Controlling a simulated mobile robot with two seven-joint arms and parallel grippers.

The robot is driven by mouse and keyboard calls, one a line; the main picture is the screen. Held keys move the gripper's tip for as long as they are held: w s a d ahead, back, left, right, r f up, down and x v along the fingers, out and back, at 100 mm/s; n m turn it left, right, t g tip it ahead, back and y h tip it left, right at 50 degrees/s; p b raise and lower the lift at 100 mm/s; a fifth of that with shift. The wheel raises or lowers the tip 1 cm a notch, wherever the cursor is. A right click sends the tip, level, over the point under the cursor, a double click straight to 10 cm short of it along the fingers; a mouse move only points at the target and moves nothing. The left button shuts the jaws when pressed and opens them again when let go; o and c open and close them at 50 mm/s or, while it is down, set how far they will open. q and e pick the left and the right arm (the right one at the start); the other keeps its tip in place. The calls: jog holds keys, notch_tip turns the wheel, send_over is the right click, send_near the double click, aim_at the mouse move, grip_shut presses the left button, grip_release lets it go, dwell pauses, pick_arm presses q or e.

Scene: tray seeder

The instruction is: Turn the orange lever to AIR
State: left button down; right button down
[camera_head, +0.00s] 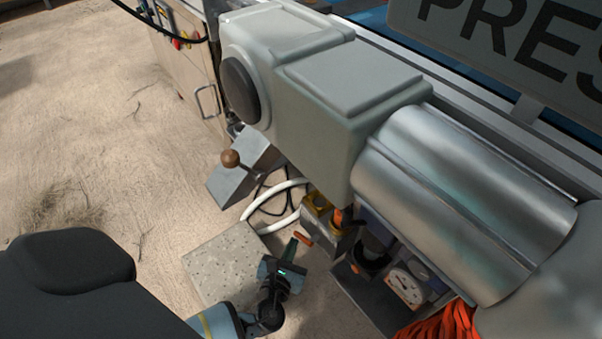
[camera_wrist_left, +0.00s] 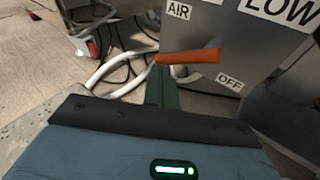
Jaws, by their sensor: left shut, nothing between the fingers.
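The orange lever (camera_wrist_left: 188,57) lies roughly level across a grey panel (camera_wrist_left: 205,30) in the left wrist view. Its free end points left. The AIR label (camera_wrist_left: 178,12) is above the lever, and the OFF label (camera_wrist_left: 230,82) is below and right of it. My left gripper (camera_wrist_left: 165,82) is shut and empty, its green fingers just below the lever's free end; I cannot tell whether they touch. In the head view my left gripper (camera_head: 293,245) is low beside the small orange lever (camera_head: 303,238). My right gripper is not in view.
A LOW label (camera_wrist_left: 286,11) is at the panel's upper right. White hose (camera_head: 268,197) curves behind the gripper. A pale speckled slab (camera_head: 225,262) lies left of it. A round gauge (camera_head: 406,287) and orange cord (camera_head: 440,325) are to the right, below a large metal cylinder (camera_head: 455,195).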

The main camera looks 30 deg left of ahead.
pick_arm(q)
jog(key=shift+w+a+r+m+t+y, duration=0.1)
jog(key=shift+r+m+t+y, duration=0.05)
jog(key=shift+m+t+y, duration=0.2)
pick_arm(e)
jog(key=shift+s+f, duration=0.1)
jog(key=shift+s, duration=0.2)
pick_arm(q)
jog(key=shift+a+r, duration=0.1)
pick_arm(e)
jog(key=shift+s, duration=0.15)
pick_arm(q)
jog(key=shift+a+r+b, duration=0.1)
jog(key=shift+r+b, duration=0.1)
jog(key=shift+b, duration=0.1)
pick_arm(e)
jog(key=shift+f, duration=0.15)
pick_arm(q)
jog(key=shift+f, duration=0.15)
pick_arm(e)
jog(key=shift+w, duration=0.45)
